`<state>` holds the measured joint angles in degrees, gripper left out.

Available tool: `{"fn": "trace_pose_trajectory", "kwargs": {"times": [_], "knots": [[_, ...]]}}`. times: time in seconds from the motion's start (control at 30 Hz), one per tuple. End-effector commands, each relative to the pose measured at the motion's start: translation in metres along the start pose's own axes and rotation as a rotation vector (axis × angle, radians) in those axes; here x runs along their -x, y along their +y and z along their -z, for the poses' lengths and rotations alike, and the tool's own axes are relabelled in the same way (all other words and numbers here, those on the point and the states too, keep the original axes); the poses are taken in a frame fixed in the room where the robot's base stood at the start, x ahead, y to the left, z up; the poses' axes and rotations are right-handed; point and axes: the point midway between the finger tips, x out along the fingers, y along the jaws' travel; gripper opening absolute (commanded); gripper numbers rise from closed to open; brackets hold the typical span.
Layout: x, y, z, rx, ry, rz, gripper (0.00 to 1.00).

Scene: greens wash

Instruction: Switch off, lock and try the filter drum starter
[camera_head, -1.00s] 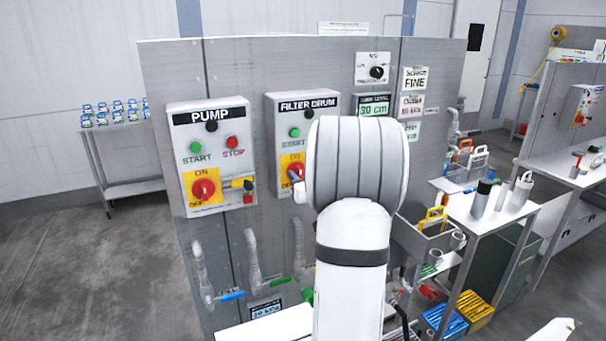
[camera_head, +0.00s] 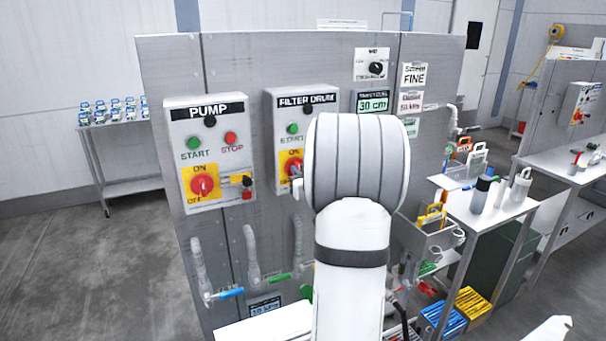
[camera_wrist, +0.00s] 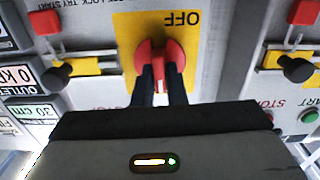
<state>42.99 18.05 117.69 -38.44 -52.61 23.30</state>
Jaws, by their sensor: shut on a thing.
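The filter drum starter (camera_head: 275,125) is a grey box on the panel, with a green START button and a red rotary knob (camera_head: 292,167) on a yellow plate marked ON. My wrist hides its right side. My gripper (camera_head: 298,186) is at the knob, mostly hidden behind my white wrist. In the wrist view my gripper (camera_wrist: 160,97) is shut on the red knob (camera_wrist: 148,53), its dark fingers beside the raised grip. The yellow plate (camera_wrist: 126,35) shows OFF upside down. A red padlock-like piece (camera_wrist: 44,22) and a black knob (camera_wrist: 58,75) lie left of it. The knob's setting is unclear.
The pump starter (camera_head: 207,150) stands to the left with a red knob and a yellow-black-red fitting. Pipes with valve handles (camera_head: 228,293) run below. A side table (camera_head: 490,215) with bottles and a yellow-handled caddy (camera_head: 425,235) are at right.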

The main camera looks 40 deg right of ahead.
Motion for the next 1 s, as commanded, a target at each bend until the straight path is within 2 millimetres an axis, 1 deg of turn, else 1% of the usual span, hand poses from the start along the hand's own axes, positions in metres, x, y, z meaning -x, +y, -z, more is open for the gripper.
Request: {"fn": "trace_pose_trajectory", "kwargs": {"times": [0.03,0.27,1.0], "knots": [[0.0002,0.0006,-0.0032,0.022,0.004,-0.003,0.0],[0.0004,-0.0009,-0.0064,0.177,0.006,-0.002,0.0],[0.0005,-0.0037,-0.0068,0.877,0.003,-0.002,0.0]]}}
